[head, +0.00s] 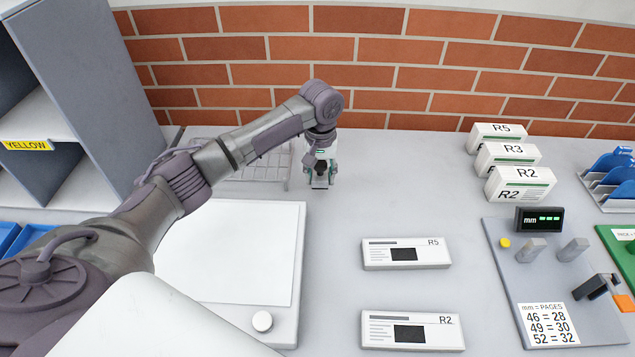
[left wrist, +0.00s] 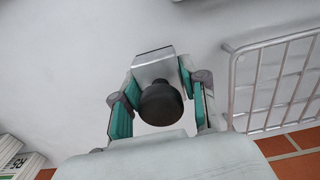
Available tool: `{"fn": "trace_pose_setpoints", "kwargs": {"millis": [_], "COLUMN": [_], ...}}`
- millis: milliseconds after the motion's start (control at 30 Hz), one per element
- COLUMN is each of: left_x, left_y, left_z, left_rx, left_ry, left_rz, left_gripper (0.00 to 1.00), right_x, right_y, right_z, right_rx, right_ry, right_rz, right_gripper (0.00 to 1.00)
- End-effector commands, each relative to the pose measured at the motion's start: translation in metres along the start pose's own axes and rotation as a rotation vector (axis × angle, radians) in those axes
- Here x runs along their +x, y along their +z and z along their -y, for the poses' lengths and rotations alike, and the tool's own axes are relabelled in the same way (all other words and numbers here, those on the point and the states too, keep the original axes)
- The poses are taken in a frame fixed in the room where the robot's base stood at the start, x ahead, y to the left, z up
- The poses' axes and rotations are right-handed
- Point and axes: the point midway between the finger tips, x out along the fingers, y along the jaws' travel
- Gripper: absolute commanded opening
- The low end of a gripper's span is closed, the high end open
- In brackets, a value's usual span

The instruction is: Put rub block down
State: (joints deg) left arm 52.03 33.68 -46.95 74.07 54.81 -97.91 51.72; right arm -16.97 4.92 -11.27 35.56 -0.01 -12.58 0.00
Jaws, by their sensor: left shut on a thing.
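My left gripper (head: 320,178) points down over the grey counter near the brick wall, just right of the wire rack. In the left wrist view my left gripper (left wrist: 160,105) is shut on the rub block (left wrist: 154,68), with its green-lined fingers on either side. The block is a pale, flat-sided piece with a round dark knob facing the camera. In the head view the gripper mostly hides the block. I cannot tell whether the block's underside touches the counter.
The wire rack (head: 276,178) stands close to the gripper. A white board (head: 235,250) with a knob lies at the front left. White stacks (head: 520,183) and a gauge board (head: 510,262) are at right. Counter right of the gripper is clear.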

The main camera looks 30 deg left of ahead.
Motion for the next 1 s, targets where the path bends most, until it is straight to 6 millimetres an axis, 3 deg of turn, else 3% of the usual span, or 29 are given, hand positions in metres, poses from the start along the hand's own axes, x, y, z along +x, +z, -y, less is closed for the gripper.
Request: {"fn": "trace_pose_setpoints", "kwargs": {"millis": [167,433,833,867,1000], "left_x": [0.008,0.041,0.047,0.047,0.047], "left_y": [-0.002,-0.002,-0.002,-0.002,-0.002], "left_z": [0.007,0.007,0.006,0.007,0.007], "left_rx": [0.0,0.001,0.0,0.0,0.0], "left_ry": [0.001,0.0,0.001,0.0,0.0], "left_rz": [0.0,-0.001,-0.002,-0.001,-0.001], "left_gripper": [0.0,0.0,0.0,0.48,0.68], "right_x": [-0.004,-0.011,-0.012,-0.011,-0.011], "right_y": [0.001,0.001,0.001,0.002,0.002], "right_z": [0.005,0.011,0.009,0.009,0.006], "right_rx": [-0.001,0.0,-0.001,-0.001,-0.002], "right_ry": [-0.006,-0.014,-0.011,-0.011,-0.008], "right_rz": [0.001,0.002,0.004,0.004,0.005], "right_gripper": [0.4,0.4,0.4,0.4,0.4]}}
